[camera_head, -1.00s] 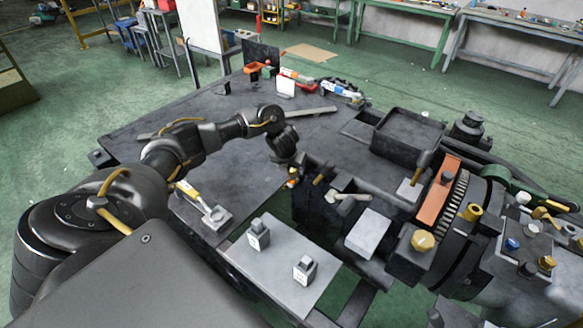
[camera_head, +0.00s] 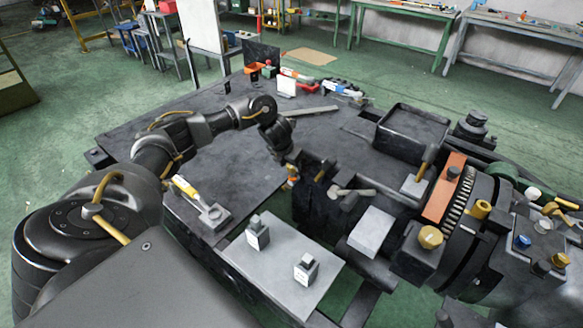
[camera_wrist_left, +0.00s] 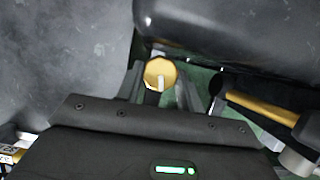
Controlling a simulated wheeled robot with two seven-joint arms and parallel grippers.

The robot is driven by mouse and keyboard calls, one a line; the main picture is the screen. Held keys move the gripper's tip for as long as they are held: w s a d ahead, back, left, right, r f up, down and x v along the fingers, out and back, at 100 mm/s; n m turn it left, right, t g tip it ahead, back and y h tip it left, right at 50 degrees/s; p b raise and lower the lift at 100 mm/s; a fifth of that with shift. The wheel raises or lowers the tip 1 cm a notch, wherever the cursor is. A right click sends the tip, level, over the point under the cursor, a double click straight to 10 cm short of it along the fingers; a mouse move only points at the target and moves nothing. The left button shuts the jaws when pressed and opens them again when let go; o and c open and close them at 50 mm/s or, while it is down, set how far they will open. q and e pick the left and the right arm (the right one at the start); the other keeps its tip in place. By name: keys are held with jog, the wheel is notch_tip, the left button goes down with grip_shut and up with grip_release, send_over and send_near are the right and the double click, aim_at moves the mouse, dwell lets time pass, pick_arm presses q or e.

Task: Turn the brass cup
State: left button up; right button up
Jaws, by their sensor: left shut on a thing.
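The brass cup (camera_wrist_left: 160,72) shows in the left wrist view as a round yellow piece with a pale tab at its middle. It sits between the two fingers of my left gripper (camera_wrist_left: 158,90), which is shut on it. In the head view my left gripper (camera_head: 313,168) points down beside the dark machine block, at the right edge of the dark table. There the cup is hidden or too small to tell apart. My right gripper is in neither view.
A tool with a yellow handle (camera_wrist_left: 262,108) lies close to the right of the gripper in the left wrist view. In the head view a grey plate (camera_head: 282,268) bears two small blocks. The machine's brass knob (camera_head: 430,237) and orange block (camera_head: 442,196) stand to the right.

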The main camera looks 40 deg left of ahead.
pick_arm(q)
jog(key=shift+r, duration=0.1)
jog(key=o, duration=1)
jog(key=v, duration=1)
jog(key=shift+r+p, duration=0.35)
jog(key=shift+p, duration=0.1)
jog(key=shift+s, duration=0.1)
